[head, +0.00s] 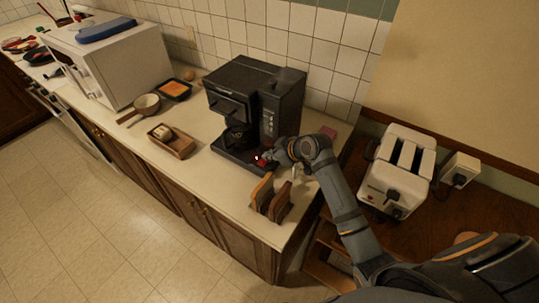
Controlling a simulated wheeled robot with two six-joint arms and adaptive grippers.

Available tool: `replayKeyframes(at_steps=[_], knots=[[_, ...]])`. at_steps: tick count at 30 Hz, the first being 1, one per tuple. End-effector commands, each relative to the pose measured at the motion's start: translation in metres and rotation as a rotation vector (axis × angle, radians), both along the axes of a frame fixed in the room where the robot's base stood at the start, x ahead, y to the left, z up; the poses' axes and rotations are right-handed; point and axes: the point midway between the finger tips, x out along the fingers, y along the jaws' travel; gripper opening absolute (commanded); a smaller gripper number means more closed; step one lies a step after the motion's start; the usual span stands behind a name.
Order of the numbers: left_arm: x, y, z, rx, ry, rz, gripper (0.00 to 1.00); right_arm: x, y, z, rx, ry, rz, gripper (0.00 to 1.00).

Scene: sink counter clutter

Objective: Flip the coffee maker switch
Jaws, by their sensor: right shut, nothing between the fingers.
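The black coffee maker (262,88) stands upright on the cream counter, with its dark carafe area at the front left. My right gripper (268,157) is shut and empty, at the lower right front of the coffee maker, close to its base. A small red part (261,162) shows right by the fingertips; I cannot tell for sure that it is the switch, or whether the fingers touch it. The gripper and wrist hide part of the base's right side. My left gripper is out of view.
Two brown upright pieces (281,201) stand on the counter just in front of my right gripper. A white toaster (396,170) is on the lower wooden surface at right. A wooden tray (184,149), a pan (146,103) and a microwave (118,66) are at left.

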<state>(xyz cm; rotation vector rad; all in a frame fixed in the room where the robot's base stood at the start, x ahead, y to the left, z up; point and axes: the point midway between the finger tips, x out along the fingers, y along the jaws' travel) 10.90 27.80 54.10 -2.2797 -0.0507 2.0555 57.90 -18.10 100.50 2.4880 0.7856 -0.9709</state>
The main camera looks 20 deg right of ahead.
Motion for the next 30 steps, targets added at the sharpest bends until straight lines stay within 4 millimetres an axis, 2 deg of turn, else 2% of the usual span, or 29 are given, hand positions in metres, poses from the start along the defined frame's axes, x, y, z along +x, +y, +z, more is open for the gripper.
replayKeyframes(at_steps=[2,11,20,30], knots=[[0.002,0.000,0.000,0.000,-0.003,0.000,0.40,0.001,-0.002,-0.006,0.000,0.004,-0.001,0.00],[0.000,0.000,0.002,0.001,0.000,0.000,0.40,0.000,-0.001,-0.005,0.001,0.005,0.000,0.00],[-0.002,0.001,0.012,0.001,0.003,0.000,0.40,-0.008,0.010,-0.001,0.003,0.005,0.000,0.00],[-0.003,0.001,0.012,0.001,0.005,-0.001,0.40,-0.008,0.011,-0.001,0.001,0.002,0.000,0.00]])
